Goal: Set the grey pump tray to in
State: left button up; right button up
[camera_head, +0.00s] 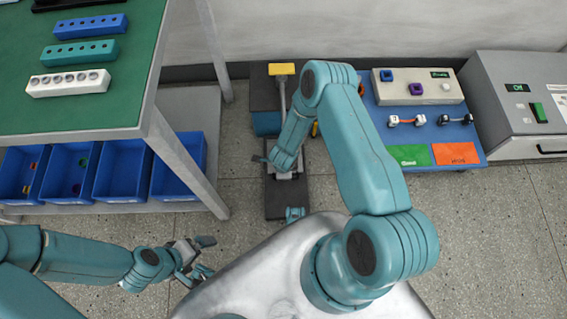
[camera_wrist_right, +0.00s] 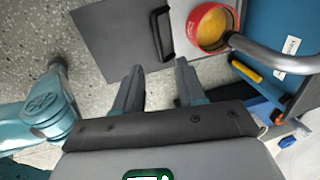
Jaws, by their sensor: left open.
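The pump unit stands on the floor beyond my base in the head view, with a yellow top (camera_head: 282,69) and a thin upright pole. A dark grey flat panel (camera_head: 288,198), which looks like the pump tray, lies low at its near side, partly hidden by my right arm. In the right wrist view the panel (camera_wrist_right: 115,38) carries a black bar handle (camera_wrist_right: 160,32). My right gripper (camera_wrist_right: 158,68) is open and empty, its fingertips just short of the handle in the picture; contact cannot be told. My left gripper (camera_head: 200,260) is open and empty, near the shelf at lower left.
A red pot (camera_wrist_right: 212,28) with yellow contents and a bent metal pipe (camera_wrist_right: 275,58) are beside the handle. A green-topped table (camera_head: 110,112) with blue bins (camera_head: 122,170) stands left. A blue low table (camera_head: 385,135) and grey machine (camera_head: 510,85) stand right. Floor between is clear.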

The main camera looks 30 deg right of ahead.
jog(key=shift+s+a+r+p, duration=0.1)
jog(key=shift+s+r+p, duration=0.05)
jog(key=shift+r, duration=0.65)
jog(key=shift+s+a+r+p, duration=0.1)
jog(key=shift+r+p, duration=0.05)
jog(key=shift+r, duration=0.65)
